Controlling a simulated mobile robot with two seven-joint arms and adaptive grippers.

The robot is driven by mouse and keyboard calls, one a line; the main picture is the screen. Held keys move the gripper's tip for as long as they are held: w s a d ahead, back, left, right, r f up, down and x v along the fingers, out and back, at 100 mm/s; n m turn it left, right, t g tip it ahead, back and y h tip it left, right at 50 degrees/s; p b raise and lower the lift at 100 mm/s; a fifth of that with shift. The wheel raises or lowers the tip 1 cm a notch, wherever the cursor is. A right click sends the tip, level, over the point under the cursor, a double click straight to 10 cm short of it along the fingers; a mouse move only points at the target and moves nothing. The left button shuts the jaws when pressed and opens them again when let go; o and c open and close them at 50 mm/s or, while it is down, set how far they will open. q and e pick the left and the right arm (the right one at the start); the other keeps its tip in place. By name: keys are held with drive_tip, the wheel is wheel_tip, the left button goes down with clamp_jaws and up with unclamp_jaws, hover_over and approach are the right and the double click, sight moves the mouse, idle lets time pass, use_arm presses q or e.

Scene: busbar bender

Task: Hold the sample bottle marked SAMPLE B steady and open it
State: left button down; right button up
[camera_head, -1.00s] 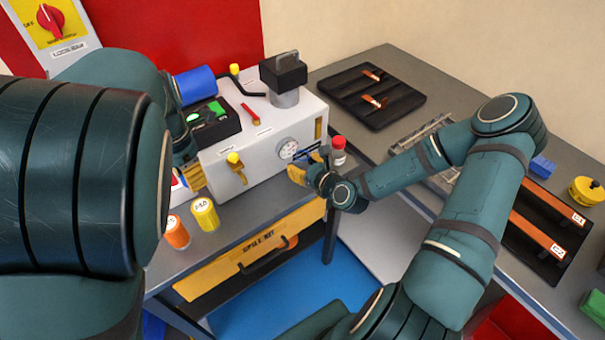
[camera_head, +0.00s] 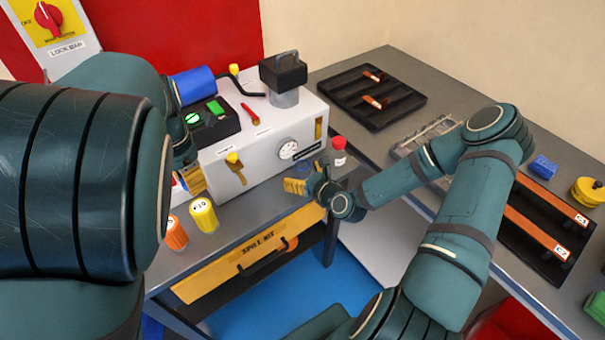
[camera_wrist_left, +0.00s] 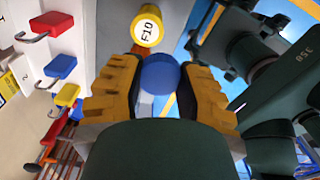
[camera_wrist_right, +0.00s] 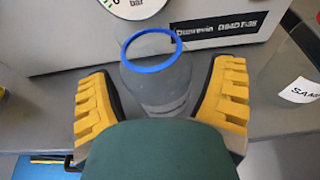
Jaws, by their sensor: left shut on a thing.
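My left gripper (camera_wrist_left: 160,85) is shut on a round blue cap (camera_wrist_left: 160,75). In the head view its yellow fingers (camera_head: 191,180) are at the left end of the white machine, above the yellow container. A clear bottle (camera_wrist_right: 158,80) with a blue ring at its open top stands before the machine's front. No cap is on it, and its label is not visible. My right gripper (camera_wrist_right: 160,105) is open, with its fingers apart on either side of this bottle. In the head view the right gripper (camera_head: 305,187) largely hides the bottle.
A red-capped bottle (camera_head: 338,152) stands to the right; its label, partly seen in the right wrist view (camera_wrist_right: 300,90), begins "SAM". A yellow container (camera_head: 204,215) and an orange one (camera_head: 175,233) stand near the bench's front left. The white machine (camera_head: 262,150) blocks the back.

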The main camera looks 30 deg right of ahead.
use_arm(q)
drive_tip(key=shift+r, duration=0.15)
use_arm(e)
drive_tip(key=shift+r, duration=0.25)
use_arm(q)
drive_tip(key=shift+r+p, duration=0.9)
drive_tip(key=shift+p, duration=0.15)
use_arm(e)
drive_tip(key=v, duration=1.2)
